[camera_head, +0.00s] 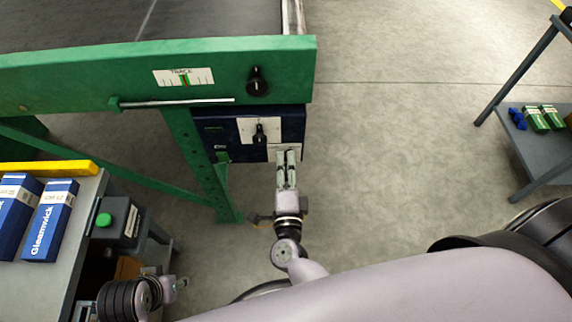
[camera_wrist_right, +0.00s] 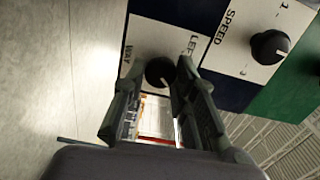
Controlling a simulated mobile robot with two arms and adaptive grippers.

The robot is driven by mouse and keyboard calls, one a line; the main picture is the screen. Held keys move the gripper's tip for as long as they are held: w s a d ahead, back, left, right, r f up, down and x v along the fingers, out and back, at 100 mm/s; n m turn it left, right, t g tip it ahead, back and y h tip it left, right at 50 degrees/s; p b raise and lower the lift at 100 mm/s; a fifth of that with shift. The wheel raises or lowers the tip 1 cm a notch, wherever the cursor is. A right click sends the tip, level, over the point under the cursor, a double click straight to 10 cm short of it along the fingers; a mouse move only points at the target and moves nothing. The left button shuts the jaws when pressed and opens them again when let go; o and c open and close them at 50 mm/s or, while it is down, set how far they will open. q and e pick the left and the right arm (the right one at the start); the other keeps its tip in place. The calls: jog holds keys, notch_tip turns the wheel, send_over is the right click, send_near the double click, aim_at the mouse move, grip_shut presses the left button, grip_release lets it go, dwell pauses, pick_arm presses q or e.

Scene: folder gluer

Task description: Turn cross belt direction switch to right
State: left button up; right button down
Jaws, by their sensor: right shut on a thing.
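The direction switch is a small black knob (camera_wrist_right: 158,72) on a white plate in the right wrist view. Its label is partly covered; I read "WAY" and the start of "LEFT". My right gripper (camera_wrist_right: 150,90) has one finger on each side of the knob and is shut on it. In the head view the right gripper (camera_head: 288,157) reaches up to the lower right of the dark blue panel (camera_head: 225,135). Its fingers hide the knob there, and I cannot tell which way it points. Part of my left arm's end (camera_head: 180,283) shows at the lower left; its fingers are unclear.
A speed knob (camera_wrist_right: 268,47) sits close beside the switch; it also shows in the head view (camera_head: 260,135). Above is a green beam (camera_head: 100,66) with another black knob (camera_head: 257,82). A table with blue boxes (camera_head: 50,220) stands left. The floor right of the panel is clear.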

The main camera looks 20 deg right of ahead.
pick_arm(q)
jog(key=shift+r, duration=0.3)
pick_arm(e)
jog(key=shift+f+m, duration=0.1)
jog(key=shift+m, duration=0.2)
pick_arm(q)
jog(key=shift+a, duration=0.1)
pick_arm(e)
jog(key=c, duration=1.3)
grip_release()
pick_arm(q)
jog(key=shift+s, duration=0.15)
pick_arm(e)
jog(key=v, duration=1.2)
